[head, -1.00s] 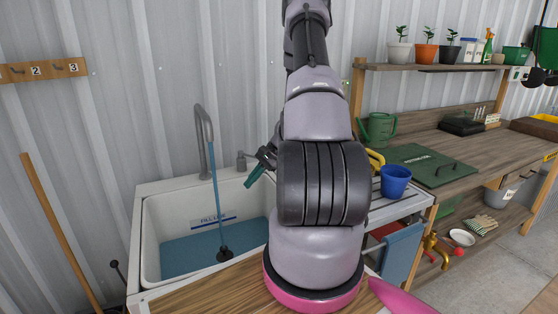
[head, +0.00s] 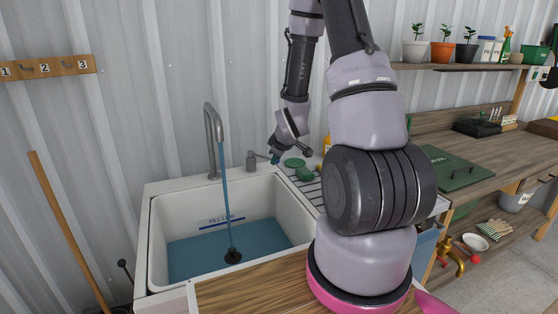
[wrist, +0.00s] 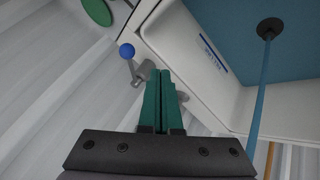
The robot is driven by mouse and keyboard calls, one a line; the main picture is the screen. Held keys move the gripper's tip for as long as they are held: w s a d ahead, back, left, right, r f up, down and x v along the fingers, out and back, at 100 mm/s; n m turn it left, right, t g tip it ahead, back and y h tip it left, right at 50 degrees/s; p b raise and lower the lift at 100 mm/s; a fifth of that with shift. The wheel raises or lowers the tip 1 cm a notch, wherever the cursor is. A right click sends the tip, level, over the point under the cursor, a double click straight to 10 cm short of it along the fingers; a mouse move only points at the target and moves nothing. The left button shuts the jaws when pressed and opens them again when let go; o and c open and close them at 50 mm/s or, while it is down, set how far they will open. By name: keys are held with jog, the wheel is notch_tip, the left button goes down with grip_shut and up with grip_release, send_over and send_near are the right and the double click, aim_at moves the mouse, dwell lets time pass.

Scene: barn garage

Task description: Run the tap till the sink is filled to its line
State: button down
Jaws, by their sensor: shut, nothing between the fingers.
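The white sink (head: 155,240) holds blue water (head: 190,255). A stream runs from the grey tap (head: 211,125) into it; the stream (wrist: 257,110) also shows in the wrist view. The water surface lies a little below the fill line label (head: 222,221) on the back wall. A dark round plug (head: 233,256) sits at the bottom. A small lever with a blue ball knob (wrist: 127,50) stands on the sink's rim. My gripper (head: 275,158) has teal fingers, shut and empty, above the back right rim. In the wrist view the fingertips (wrist: 160,74) appear beside the lever's base.
A ribbed drainer (head: 305,185) with green items (head: 296,163) lies right of the sink. A wooden counter (head: 250,290) is in front. A corrugated wall stands close behind. The workbench (head: 480,150) with shelf pots is at the right.

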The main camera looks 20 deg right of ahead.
aim_at(264, 157)
jog(key=w+d+f, duration=0.3)
jog(key=w+f, duration=0.2)
jog(key=w, duration=0.3)
jog(key=shift+f, duration=0.3)
jog(key=shift+w, duration=0.1)
jog(key=shift+w+d, duration=0.45)
jog(key=shift+d, duration=0.4)
jog(key=shift+w+d, duration=0.45)
jog(key=shift+d, duration=0.4)
